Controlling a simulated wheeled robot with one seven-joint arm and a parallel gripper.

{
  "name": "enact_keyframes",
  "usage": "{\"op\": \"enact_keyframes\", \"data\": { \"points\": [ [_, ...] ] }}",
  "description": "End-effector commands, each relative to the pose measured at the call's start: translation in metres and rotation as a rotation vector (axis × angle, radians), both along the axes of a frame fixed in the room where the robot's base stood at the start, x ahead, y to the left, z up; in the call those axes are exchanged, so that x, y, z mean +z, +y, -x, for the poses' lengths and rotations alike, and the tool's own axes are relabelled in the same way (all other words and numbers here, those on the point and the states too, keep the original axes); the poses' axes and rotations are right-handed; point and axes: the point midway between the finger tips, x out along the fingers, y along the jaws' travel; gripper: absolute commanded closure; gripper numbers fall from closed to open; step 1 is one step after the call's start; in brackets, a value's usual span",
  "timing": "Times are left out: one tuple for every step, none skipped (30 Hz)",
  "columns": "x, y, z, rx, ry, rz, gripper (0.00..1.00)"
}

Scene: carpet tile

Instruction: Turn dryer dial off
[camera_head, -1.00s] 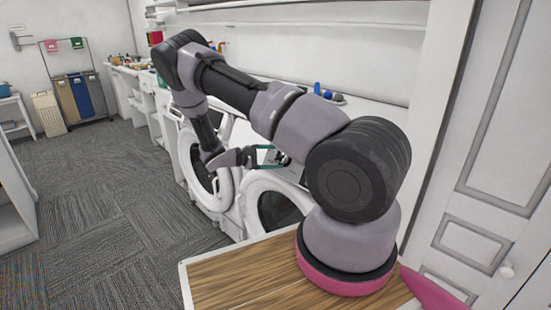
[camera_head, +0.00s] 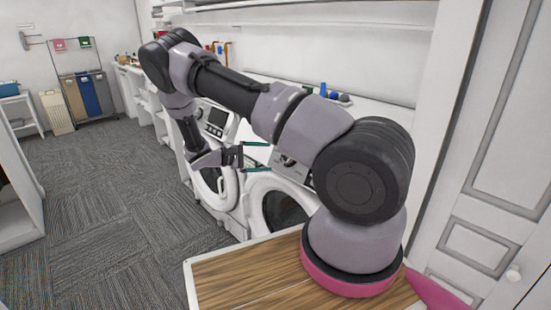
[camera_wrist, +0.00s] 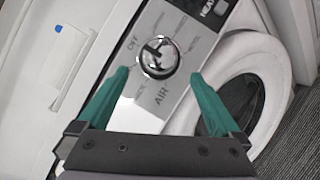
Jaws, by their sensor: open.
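The dryer dial (camera_wrist: 158,57) is a round chrome knob on a silver panel in the wrist view, with printed labels around it, "OFF" at its upper left and "AIR" below. The dial also shows small in the head view (camera_head: 287,160). My gripper (camera_wrist: 162,82) is open and empty, its two green fingers pointing at the panel on either side of the dial's lower edge. I cannot tell how far the fingertips are from the panel. The dryer's round door (camera_head: 280,208) lies below the panel.
A second front-loading machine (camera_head: 213,185) stands to the left of the dryer. Small bottles (camera_head: 335,94) stand on the ledge behind. The carpeted floor (camera_head: 110,220) to the left is clear. Sorting bins (camera_head: 88,95) stand far back.

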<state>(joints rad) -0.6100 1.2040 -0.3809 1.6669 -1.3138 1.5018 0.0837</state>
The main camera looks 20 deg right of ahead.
Motion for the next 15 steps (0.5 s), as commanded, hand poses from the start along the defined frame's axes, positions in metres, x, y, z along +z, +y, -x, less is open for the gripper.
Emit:
{"op": "enact_keyframes", "data": {
  "points": [
    [0.002,0.01,-0.001,0.001,-0.002,-0.001,0.0],
    [0.002,0.015,-0.001,0.0,-0.002,0.0,0.0],
    [0.003,0.021,-0.001,0.002,0.0,0.0,0.0],
    [0.004,0.025,-0.002,0.003,-0.002,-0.001,0.0],
    [0.005,0.028,-0.002,0.002,-0.002,0.0,0.0],
    [0.006,0.031,-0.002,0.001,-0.001,0.0,0.0],
    [0.006,0.034,-0.002,0.0,-0.001,0.0,0.0],
    [0.006,0.035,-0.002,0.0,0.0,0.0,0.0],
    [0.007,0.037,-0.002,-0.001,0.0,-0.001,0.0],
    [0.007,0.038,-0.002,-0.001,0.0,-0.001,0.0],
    [0.007,0.039,-0.002,-0.001,0.0,-0.001,0.0],
    [0.007,0.039,-0.002,-0.001,0.0,0.0,0.0],
    [0.007,0.039,-0.002,-0.001,0.0,0.0,0.0],
    [0.007,0.039,-0.002,-0.001,0.0,0.0,0.0],
    [0.007,0.039,-0.002,-0.001,0.0,0.0,0.0]
  ]
}}
